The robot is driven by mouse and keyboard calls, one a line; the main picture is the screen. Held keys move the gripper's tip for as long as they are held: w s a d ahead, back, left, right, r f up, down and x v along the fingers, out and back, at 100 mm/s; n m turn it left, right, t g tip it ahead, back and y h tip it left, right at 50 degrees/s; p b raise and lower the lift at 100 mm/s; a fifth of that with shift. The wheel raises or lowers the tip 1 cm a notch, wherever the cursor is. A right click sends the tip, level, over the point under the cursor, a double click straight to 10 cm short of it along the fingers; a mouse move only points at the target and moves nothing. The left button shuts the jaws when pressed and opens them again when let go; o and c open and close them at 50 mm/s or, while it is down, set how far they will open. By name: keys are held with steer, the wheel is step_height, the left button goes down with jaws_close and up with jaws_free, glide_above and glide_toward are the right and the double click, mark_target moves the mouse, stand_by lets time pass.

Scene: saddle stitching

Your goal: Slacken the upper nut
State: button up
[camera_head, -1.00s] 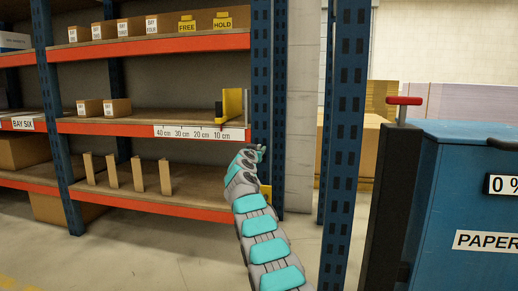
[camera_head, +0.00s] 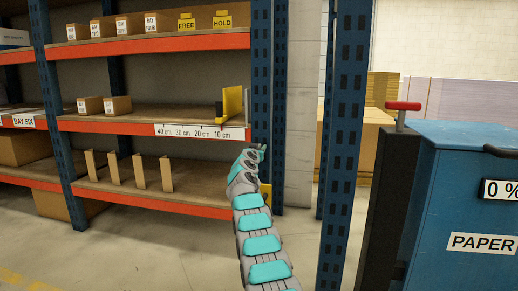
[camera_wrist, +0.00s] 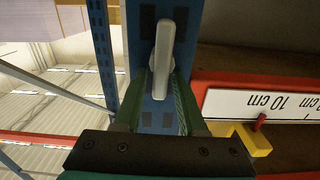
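In the wrist view a pale grey, elongated wing-shaped nut (camera_wrist: 164,45) stands on the front of a blue slotted post (camera_wrist: 143,20). My gripper (camera_wrist: 161,75) has two green fingers spread apart, one on each side of the nut's lower end in the picture. They look open; I cannot tell whether either finger touches the nut. In the head view my gripper (camera_head: 263,149) is small, at the blue post beside the right end of the middle shelf; the nut cannot be made out there. No second nut shows clearly.
A yellow stop (camera_head: 232,103) stands at the middle shelf's right end, above a centimetre scale (camera_head: 200,132). It also shows close to my gripper in the wrist view (camera_wrist: 245,138), with a red pointer (camera_wrist: 259,121). A blue paper bin (camera_head: 470,190) stands at the right.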

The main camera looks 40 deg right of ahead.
jaws_close()
stand_by(0.5)
steer(key=shift+w+a+f+n+p, duration=0.3)
steer(key=shift+w+f+n+p, duration=0.1)
steer(key=shift+n, duration=2.45)
steer(key=shift+w+a+f+n+p, duration=0.35)
steer(key=shift+n, duration=2.45)
steer(key=shift+w+a+f+n+p, duration=0.3)
steer(key=shift+w+f+n+p, duration=0.1)
steer(key=shift+n, duration=2.45)
steer(key=shift+o, duration=1)
jaws_free()
